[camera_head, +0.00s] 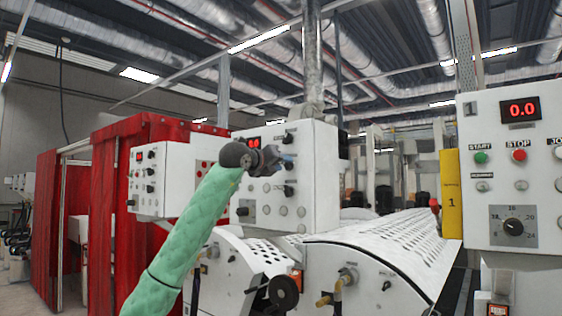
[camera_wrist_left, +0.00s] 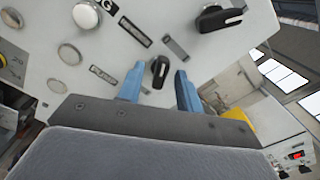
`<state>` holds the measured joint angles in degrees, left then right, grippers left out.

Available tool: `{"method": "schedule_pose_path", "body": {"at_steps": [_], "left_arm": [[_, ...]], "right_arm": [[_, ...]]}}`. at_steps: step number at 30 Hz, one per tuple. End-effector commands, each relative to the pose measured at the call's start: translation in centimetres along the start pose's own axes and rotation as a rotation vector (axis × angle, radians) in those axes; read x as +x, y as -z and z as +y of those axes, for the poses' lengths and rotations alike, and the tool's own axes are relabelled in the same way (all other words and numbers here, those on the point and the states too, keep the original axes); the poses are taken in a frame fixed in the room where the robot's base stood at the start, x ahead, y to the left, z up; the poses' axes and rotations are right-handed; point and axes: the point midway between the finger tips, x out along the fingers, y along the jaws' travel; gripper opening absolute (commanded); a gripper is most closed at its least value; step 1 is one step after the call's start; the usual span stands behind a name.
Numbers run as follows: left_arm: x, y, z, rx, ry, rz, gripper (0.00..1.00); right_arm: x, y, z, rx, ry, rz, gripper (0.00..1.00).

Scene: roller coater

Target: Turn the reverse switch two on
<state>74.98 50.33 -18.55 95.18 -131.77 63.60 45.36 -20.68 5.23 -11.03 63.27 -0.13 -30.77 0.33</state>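A white control panel (camera_head: 318,150) in the middle of the head view carries black rotary switches and round buttons. My left gripper (camera_head: 284,163) is in front of this panel, at the end of my green-sleeved arm. In the left wrist view the left gripper (camera_wrist_left: 159,80) is open, with a blue finger on each side of a black switch knob (camera_wrist_left: 160,66). I cannot tell whether the fingers touch the knob. A second black switch (camera_wrist_left: 220,18) sits above right of it. The labels are too small to read surely, so I cannot tell which is reverse switch two.
Round white buttons (camera_wrist_left: 85,15) sit left of the fingers. A second control panel (camera_head: 515,185) with a red display stands at the right, beside a yellow post (camera_head: 451,195). A perforated white cover (camera_head: 395,240) lies below. Red curtains (camera_head: 130,220) hang at the left.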

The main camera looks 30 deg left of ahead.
Motion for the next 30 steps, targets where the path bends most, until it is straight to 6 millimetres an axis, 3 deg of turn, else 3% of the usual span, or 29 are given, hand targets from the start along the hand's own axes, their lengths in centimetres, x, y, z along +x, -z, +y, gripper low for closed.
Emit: {"method": "schedule_pose_path", "body": {"at_steps": [11, 17, 30], "left_arm": [[0.36, 0.03, 0.00, 0.000, 0.001, 0.000, 0.35], [0.35, 0.02, 0.00, 0.000, 0.000, 0.000, 0.00], [0.32, 0.06, 0.06, 0.059, -0.001, -0.001, 0.00]], "right_arm": [[0.24, -0.27, 0.16, -0.001, -0.002, 0.004, 0.36], [0.22, -0.31, 0.20, -0.001, -0.002, 0.004, 0.36], [0.32, -0.30, 0.27, 0.000, -0.002, -0.010, 0.36]]}}
